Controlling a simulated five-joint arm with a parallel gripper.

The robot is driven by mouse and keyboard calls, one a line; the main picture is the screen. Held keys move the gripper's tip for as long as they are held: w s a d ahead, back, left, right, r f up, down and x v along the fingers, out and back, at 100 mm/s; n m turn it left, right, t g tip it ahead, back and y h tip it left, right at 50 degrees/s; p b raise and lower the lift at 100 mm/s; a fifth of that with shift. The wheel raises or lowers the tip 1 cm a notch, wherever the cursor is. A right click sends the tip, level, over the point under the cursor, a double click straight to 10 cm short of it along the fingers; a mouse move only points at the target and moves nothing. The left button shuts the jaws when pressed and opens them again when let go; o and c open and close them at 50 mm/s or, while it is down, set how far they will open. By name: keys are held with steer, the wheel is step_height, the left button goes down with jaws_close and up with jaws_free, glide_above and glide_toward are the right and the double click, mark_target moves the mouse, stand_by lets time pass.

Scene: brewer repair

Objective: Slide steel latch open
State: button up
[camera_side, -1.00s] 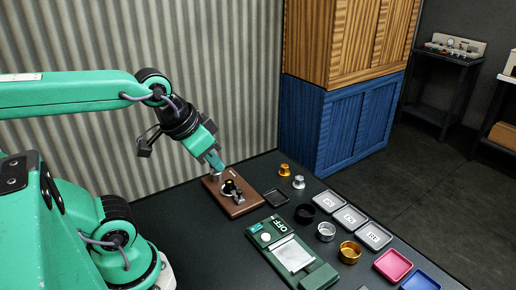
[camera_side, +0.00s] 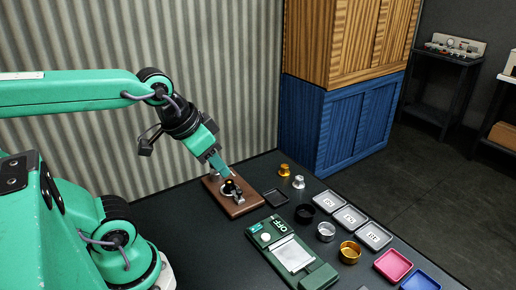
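A brown board (camera_side: 241,207) lies flat on the dark table and carries a small black and metal fitting (camera_side: 231,189). My gripper (camera_side: 226,174) points down at the board, with its fingertips at the back of the fitting. The view is too small to tell whether they touch it or whether the fingers are apart. I cannot pick out the steel latch for certain; the fingers may hide part of it. A green unit marked OFF (camera_side: 267,237), with a silver plate (camera_side: 293,255), lies in front of the board.
A small black tray (camera_side: 275,196) and gold (camera_side: 285,170) and silver (camera_side: 298,182) knob-like parts stand right of the board. Several rings and labelled grey trays (camera_side: 349,217) lie farther right, with pink (camera_side: 393,265) and blue trays in front. A corrugated wall (camera_side: 120,40) rises behind.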

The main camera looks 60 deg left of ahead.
steer(key=m+g, duration=0.6)
steer(key=m, duration=0.3)
glide_above(239, 191)
step_height(239, 191, down, 12)
steer(key=shift+r, duration=0.15)
steer(key=shift+f, duration=3.9)
jaws_close()
